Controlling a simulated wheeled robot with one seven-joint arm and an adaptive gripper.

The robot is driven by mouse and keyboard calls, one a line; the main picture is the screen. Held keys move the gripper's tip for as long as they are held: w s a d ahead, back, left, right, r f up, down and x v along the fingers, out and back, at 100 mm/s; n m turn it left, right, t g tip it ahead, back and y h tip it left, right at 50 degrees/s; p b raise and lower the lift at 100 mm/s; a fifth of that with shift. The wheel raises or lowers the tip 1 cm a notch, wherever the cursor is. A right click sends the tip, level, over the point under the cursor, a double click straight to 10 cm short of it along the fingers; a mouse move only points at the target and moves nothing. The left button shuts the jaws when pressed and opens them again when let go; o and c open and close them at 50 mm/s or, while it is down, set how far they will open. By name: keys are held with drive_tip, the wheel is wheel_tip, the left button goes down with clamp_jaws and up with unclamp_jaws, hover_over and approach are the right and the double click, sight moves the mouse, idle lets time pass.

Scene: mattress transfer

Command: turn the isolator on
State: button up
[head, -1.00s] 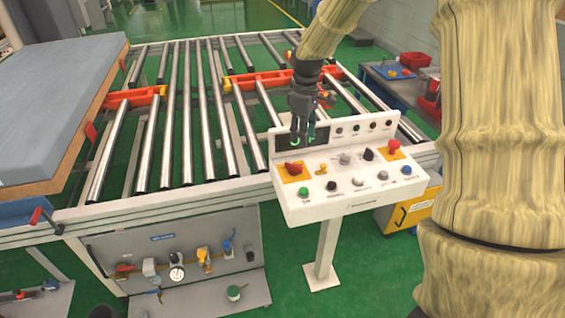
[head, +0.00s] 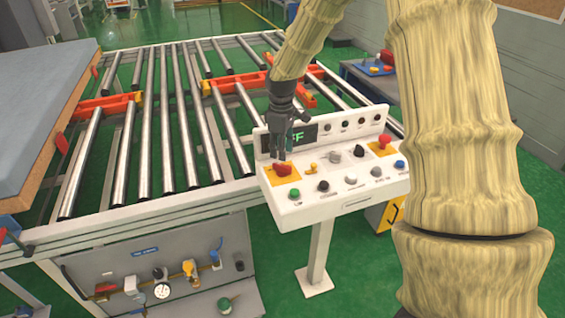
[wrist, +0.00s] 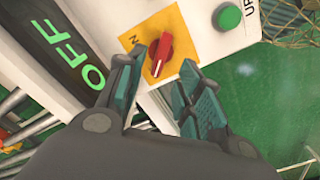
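The isolator (head: 283,169) is a red rotary knob on a yellow plate at the left end of the white control panel. It also shows in the wrist view (wrist: 162,54), where the yellow plate (wrist: 186,76) carries partly hidden lettering. The panel display (wrist: 65,45) reads "OFF" in green; in the head view it is partly hidden by my gripper. My gripper (head: 284,156) is just above the isolator, pointing down. In the wrist view my gripper (wrist: 155,85) has its two teal-padded fingers apart, with the red knob ahead between the fingertips. I cannot tell whether either finger touches it.
The control panel (head: 290,216) stands on a post in front of the roller conveyor (head: 175,120). A green button (head: 294,193) and several other knobs sit close by. A second red knob (head: 383,142) on yellow is at the panel's right. A mattress (head: 40,100) lies at left.

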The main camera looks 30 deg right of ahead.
sight(282, 165)
drive_tip(key=shift+s+f+p, duration=0.15)
drive_tip(key=shift+f+p, duration=0.65)
drive_tip(key=shift+f, duration=2.45)
drive_tip(key=shift+c, duration=0.4)
clamp_jaws()
